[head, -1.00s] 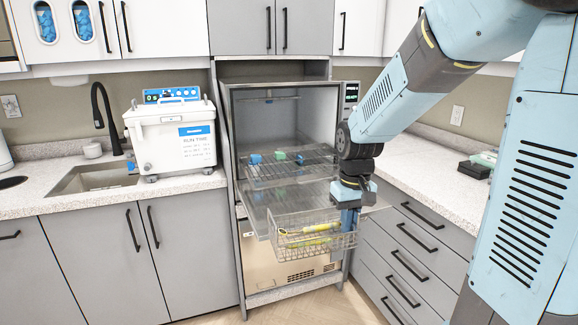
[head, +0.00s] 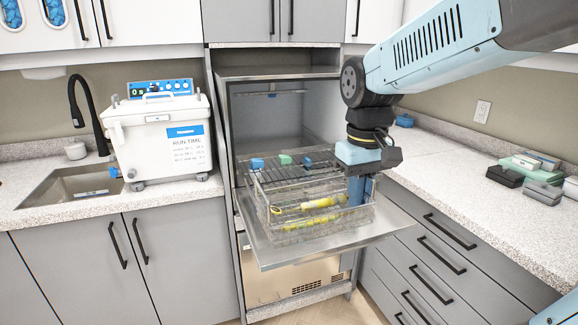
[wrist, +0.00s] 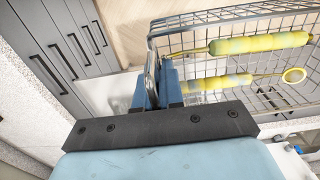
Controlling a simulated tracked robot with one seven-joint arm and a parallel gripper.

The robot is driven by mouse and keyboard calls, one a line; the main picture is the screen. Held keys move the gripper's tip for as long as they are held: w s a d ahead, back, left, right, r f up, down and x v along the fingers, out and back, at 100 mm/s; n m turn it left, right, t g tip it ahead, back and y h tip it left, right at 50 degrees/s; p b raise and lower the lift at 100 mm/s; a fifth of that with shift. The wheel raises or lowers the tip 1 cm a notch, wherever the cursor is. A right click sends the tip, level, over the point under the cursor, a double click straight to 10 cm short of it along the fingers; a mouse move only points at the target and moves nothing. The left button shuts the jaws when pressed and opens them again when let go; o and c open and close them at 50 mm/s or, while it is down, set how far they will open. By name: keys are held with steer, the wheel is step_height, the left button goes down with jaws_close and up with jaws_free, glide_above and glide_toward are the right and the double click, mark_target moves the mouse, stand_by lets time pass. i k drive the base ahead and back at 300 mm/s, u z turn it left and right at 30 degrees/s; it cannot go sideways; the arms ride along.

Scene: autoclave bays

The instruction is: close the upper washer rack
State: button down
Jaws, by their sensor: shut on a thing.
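The washer (head: 325,122) stands open, with its door (head: 275,258) folded down flat. A pulled-out wire basket rack (head: 277,232) holds yellow tools (head: 318,203) and extends over the door. Behind it, a dark wire rack (head: 268,177) carries small blue and green pieces and shows higher in the picture. My gripper (head: 356,198) points down at the basket's right front corner. In the wrist view, my gripper (wrist: 150,88) is shut on the basket's rim, and the basket's wire wall (wrist: 195,32) runs to the right.
A white bath unit (head: 158,140) and a sink (head: 70,188) are on the left counter. Grey drawers (head: 450,255) stand close on the right, under a counter with small boxes (head: 535,170). The floor in front of the washer is only partly visible.

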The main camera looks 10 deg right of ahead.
mark_target(289, 182)
steer(key=i, duration=0.85)
steer(key=z, duration=0.1)
